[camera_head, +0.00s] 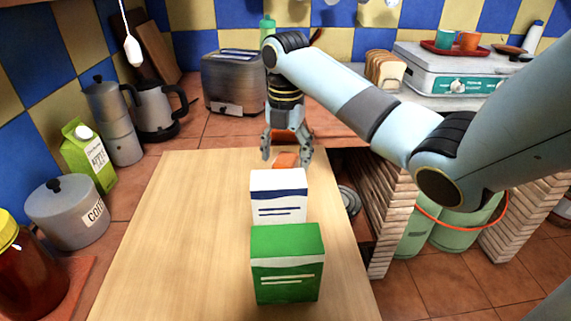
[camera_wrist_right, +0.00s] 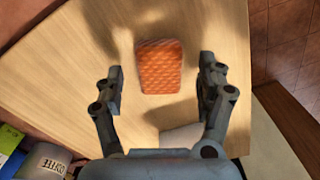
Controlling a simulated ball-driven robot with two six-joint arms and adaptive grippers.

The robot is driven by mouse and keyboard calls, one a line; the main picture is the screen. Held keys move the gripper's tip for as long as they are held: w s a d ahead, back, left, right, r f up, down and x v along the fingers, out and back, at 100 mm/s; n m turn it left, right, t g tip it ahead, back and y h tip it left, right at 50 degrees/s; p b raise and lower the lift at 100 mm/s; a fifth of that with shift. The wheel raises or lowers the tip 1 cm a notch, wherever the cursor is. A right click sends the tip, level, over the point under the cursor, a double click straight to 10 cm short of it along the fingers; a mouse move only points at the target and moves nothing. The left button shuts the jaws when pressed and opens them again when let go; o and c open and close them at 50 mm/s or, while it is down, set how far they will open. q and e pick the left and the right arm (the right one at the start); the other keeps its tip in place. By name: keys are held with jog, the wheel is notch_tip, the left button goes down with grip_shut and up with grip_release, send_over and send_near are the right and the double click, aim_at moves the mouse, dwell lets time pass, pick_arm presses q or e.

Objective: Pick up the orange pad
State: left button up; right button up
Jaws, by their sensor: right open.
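The orange pad (camera_wrist_right: 160,67) lies flat on the wooden board, with a quilted surface, in the right wrist view. In the head view the pad (camera_head: 286,159) shows only in part, behind the white box and below my right gripper. My right gripper (camera_head: 287,155) is open and empty above the pad. In the right wrist view its two fingers (camera_wrist_right: 160,80) stand apart, one on each side of the pad and not touching it. My left gripper is in neither view.
A white box (camera_head: 278,199) and a green box (camera_head: 287,262) stand on the board (camera_head: 190,230) in front of the pad. A toaster (camera_head: 235,82) stands behind. A coffee pot (camera_head: 68,212) and a carton (camera_head: 88,157) are at the left. The board's left part is clear.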

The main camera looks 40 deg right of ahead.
jog(key=shift+f, duration=0.7)
jog(key=c, duration=1.1)
jog(key=shift+r, duration=0.1)
